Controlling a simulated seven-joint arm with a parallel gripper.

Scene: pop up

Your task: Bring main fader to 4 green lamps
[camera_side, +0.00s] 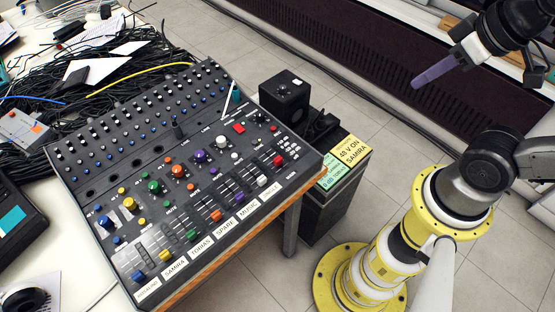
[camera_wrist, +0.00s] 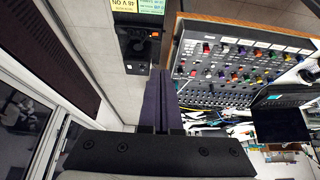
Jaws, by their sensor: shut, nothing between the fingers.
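The mixing console (camera_side: 75,205) lies on the table, with a row of coloured fader caps along its front. A red fader cap (camera_side: 279,160) sits at the right end of that row. I cannot read which cap is marked main. Small pale lamp-like dots (camera_side: 284,141) lie near the red cap; I see no clear green light on them. My gripper (camera_side: 415,84) has purple fingers, is shut and empty, and hangs in the air well right of the console. In the wrist view the shut fingers (camera_wrist: 169,85) point toward the console (camera_wrist: 230,92), which appears upside down.
A black speaker-like box (camera_side: 285,97) and a dark cabinet with yellow and green notes (camera_side: 349,150) stand right of the console. Tangled black cables (camera_side: 40,105) cover the table behind it. A thin white stick (camera_side: 229,101) stands up from the console's back right. Floor lies between the console and my arm.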

